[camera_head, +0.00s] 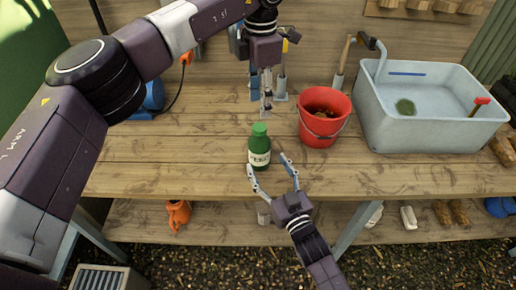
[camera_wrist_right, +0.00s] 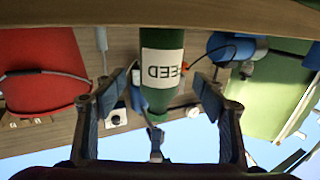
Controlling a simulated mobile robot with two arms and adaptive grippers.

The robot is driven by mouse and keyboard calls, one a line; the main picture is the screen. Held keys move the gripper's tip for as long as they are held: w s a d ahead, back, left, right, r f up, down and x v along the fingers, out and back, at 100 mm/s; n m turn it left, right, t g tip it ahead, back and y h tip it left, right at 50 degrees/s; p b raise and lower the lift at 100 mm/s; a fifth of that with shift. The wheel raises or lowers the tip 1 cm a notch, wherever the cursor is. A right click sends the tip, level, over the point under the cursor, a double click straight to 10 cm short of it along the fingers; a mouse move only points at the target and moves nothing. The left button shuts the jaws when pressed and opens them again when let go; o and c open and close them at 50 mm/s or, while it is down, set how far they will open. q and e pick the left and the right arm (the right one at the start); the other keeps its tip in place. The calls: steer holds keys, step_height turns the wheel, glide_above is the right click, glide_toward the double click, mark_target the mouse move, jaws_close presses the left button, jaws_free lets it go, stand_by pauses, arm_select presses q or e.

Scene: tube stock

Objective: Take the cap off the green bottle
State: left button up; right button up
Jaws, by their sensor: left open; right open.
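The green bottle (camera_head: 259,158) with a white label stands upright on the wooden bench, its green cap (camera_head: 259,129) on top. In the right wrist view the bottle (camera_wrist_right: 162,65) appears upside down between the fingers. My right gripper (camera_head: 267,163) is open at the near side of the bottle, one finger toward each side; a gap shows at the right finger, and contact on the left is unclear. My left gripper (camera_head: 266,108) points down just above and behind the cap in the head view. It is open and holds nothing, and appears apart from the cap.
A red bucket (camera_head: 323,130) stands close to the right of the bottle. A pale blue sink basin (camera_head: 430,125) fills the right end of the bench. Hand tools (camera_head: 281,85) stand behind my left gripper. The bench left of the bottle is clear.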

mark_target(263, 158)
steer(key=x, duration=0.6)
jaws_close()
stand_by(0.5)
